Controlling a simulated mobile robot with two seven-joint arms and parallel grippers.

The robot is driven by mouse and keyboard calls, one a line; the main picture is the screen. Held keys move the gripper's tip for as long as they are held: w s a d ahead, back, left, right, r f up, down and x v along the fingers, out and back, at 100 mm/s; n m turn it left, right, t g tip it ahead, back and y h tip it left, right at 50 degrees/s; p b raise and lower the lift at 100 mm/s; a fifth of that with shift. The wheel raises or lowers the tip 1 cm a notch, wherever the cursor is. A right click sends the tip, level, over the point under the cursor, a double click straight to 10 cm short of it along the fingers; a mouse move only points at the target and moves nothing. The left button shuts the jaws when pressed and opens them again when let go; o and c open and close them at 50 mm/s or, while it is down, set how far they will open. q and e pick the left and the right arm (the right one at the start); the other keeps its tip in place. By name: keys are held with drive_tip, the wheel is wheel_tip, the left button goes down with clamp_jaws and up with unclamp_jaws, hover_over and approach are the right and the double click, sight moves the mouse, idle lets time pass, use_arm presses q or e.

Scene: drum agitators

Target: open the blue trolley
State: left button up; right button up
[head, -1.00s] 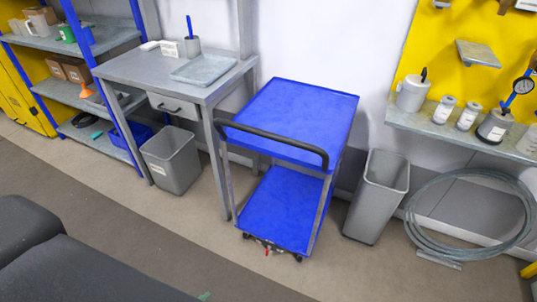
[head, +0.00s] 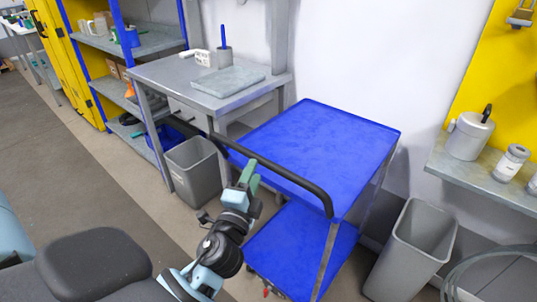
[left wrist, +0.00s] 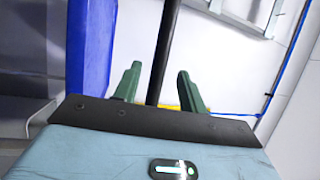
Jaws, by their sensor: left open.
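The blue trolley (head: 325,140) stands right of centre in the head view, with two bare blue shelves and grey posts. No door or drawer shows on it. Its black push handle (head: 285,178) runs along the near side. My left gripper (head: 248,174) is at the handle, its green fingers open and pointing up. In the left wrist view a black bar, seemingly the handle (left wrist: 167,50), shows between the spread fingers of my left gripper (left wrist: 158,85). Contact cannot be told. The trolley's blue edge (left wrist: 90,45) shows at left there. My right gripper is not in view.
A grey worktable (head: 185,82) stands left of the trolley, with a grey bin (head: 195,172) near it. Another grey bin (head: 412,245) stands close on the trolley's right. A wall shelf (head: 490,180) is at the right. Open floor (head: 70,165) lies at the left.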

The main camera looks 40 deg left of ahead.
use_arm(q)
drive_tip(key=p+x, duration=0.1)
drive_tip(key=x, duration=0.6)
drive_tip(key=shift+w, duration=0.35)
clamp_jaws()
